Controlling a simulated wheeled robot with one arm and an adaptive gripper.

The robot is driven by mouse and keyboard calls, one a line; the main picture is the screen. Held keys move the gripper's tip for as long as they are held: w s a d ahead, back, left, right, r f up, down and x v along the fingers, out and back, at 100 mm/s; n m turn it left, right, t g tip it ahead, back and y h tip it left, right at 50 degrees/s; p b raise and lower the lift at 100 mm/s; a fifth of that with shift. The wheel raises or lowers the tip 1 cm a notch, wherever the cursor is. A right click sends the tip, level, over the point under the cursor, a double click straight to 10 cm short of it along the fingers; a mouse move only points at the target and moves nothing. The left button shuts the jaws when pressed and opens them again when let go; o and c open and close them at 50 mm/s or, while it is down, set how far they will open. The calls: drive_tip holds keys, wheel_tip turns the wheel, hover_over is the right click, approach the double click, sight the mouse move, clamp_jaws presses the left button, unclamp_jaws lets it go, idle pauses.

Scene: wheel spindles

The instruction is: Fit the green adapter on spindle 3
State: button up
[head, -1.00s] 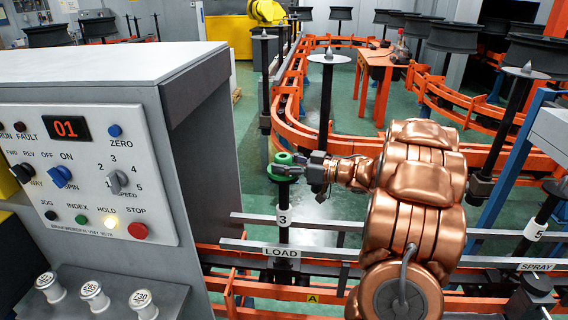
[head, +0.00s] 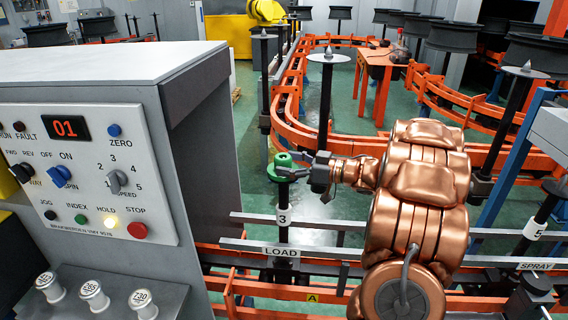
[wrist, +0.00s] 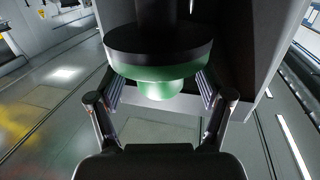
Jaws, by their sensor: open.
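The green adapter (head: 283,168) sits on top of spindle 3 (head: 284,239), the dark post with the white label "3". It looks level, with its narrow hub upward. My gripper (head: 303,170) is open just to the right of the adapter. In the wrist view, the adapter (wrist: 158,76) appears ahead, green against a black disc, and the fingers of my gripper (wrist: 160,88) stand spread on either side of it. Whether a fingertip still touches the rim cannot be told. The joint between adapter and spindle is hidden.
A grey control cabinet (head: 85,165) stands close on the left. Grey rails and the LOAD sign (head: 281,252) run below my arm. Spindle 5 (head: 538,228) is at the right. A tall pointed spindle (head: 327,105) stands behind the adapter. Orange curved track lies beyond.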

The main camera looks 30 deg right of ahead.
drive_tip(key=v, duration=1)
drive_tip(key=shift+s, duration=0.2)
drive_tip(key=shift+d, duration=0.15)
